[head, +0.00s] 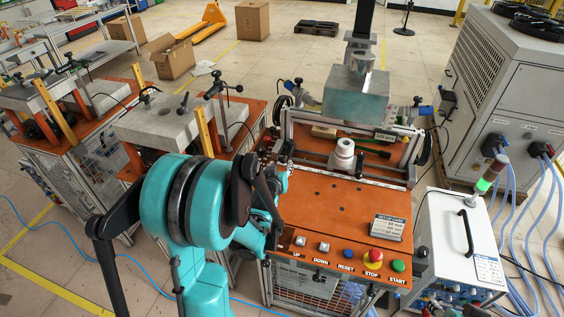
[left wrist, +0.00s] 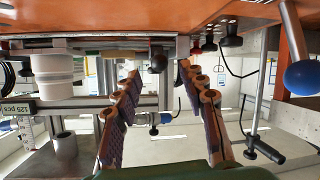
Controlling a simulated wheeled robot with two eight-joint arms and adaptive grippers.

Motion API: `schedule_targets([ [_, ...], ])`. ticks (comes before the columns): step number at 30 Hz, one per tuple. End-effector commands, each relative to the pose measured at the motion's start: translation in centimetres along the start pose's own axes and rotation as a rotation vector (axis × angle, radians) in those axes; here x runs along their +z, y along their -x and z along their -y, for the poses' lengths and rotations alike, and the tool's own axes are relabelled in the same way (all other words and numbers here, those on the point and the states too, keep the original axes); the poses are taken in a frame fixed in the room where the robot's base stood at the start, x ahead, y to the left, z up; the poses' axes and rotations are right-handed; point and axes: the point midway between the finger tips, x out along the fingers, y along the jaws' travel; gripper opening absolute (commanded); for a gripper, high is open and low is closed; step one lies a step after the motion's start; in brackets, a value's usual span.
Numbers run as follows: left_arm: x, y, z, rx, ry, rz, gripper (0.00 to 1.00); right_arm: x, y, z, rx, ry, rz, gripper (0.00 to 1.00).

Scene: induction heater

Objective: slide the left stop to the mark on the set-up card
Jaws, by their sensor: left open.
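My left gripper (head: 270,165) is at the left end of the heater's work frame, partly hidden by my own teal arm. In the left wrist view the gripper (left wrist: 159,72) is open, with its two padded fingers apart. A dark round knob (left wrist: 157,60), which looks like that of the left stop, shows between the fingertips; I cannot tell whether they touch it. The stop itself is mostly hidden in the head view. The set-up card (head: 388,228) lies at the right of the orange top, its figures too small to read surely. Dark and teal parts at the bottom right edge may be my right gripper.
A white stepped cylinder (head: 344,155) stands near the frame's middle, under a grey block (head: 355,92). It also shows in the left wrist view (left wrist: 58,75). Buttons, including a red stop button (head: 375,256), line the front edge. The orange top (head: 325,205) is mostly clear.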

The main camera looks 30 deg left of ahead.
Motion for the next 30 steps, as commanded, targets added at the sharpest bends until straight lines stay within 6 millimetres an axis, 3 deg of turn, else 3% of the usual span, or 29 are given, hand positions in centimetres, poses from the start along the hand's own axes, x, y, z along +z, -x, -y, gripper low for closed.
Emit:
schedule_targets([
  [3, 0.2, -2.3, 0.0, 0.000, 0.000, 0.001, 0.42, 0.5, -0.7, 0.0, 0.000, 0.000, 0.000, 0.40],
  [9, 0.1, -5.0, 0.0, 0.000, -0.001, 0.001, 0.42, 0.9, -1.2, 0.0, 0.000, 0.000, 0.000, 0.40],
  [21, 0.0, -5.9, -0.1, 0.001, -0.002, 0.001, 0.42, 0.9, -1.3, 0.0, 0.000, 0.000, 0.000, 0.40],
  [26, 0.0, -5.9, -0.1, 0.001, -0.001, 0.001, 0.00, 0.9, -1.3, 0.0, 0.000, 0.000, 0.000, 0.40],
  [30, 0.0, -5.9, -0.1, 0.001, -0.001, 0.001, 0.00, 0.9, -1.3, 0.0, 0.000, 0.000, 0.000, 0.40],
])
